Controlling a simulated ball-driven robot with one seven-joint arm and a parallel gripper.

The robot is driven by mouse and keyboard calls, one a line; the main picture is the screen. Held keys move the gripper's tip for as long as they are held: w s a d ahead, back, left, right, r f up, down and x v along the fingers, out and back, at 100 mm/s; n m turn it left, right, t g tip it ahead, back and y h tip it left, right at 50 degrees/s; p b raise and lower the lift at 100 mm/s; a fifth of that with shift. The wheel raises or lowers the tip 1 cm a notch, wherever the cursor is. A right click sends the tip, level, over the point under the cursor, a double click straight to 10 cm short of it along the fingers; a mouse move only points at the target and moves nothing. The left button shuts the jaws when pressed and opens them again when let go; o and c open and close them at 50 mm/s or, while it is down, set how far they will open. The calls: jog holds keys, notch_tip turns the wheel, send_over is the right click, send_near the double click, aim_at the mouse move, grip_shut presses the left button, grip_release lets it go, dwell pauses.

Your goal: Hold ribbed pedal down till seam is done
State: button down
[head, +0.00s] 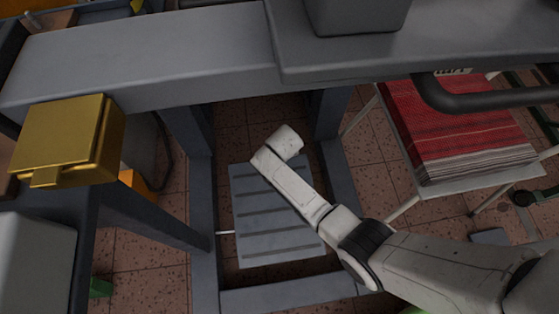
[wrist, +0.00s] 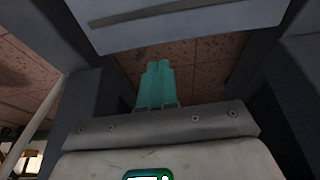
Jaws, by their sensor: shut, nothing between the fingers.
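The ribbed pedal (head: 265,226) is a grey plate with dark cross ribs, low between the legs of a grey machine frame. In the head view my arm crosses over its upper right part, and the wrist end sits above its far edge. My gripper's fingers are hidden there. In the wrist view my gripper (wrist: 155,66) shows two teal fingers shut together with nothing between them. A grey plate with a dark rib, which looks like the pedal (wrist: 205,12), lies beyond the fingertips. The fingers appear apart from it, but I cannot judge the gap.
A grey beam (head: 150,55) spans above the pedal, and frame legs (head: 333,115) flank it closely. A yellow box (head: 68,140) is at the left. A red striped cloth stack (head: 455,125) rests on a white stand at the right. Tiled floor (head: 235,130) shows beyond the pedal.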

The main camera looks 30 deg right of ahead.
jog(key=b+x, duration=0.1)
jog(key=x, duration=0.1)
jog(key=b+x, duration=0.1)
jog(key=x, duration=0.1)
jog(key=b+x, duration=0.1)
jog(key=x, duration=0.2)
jog(key=shift+s+b, duration=0.4)
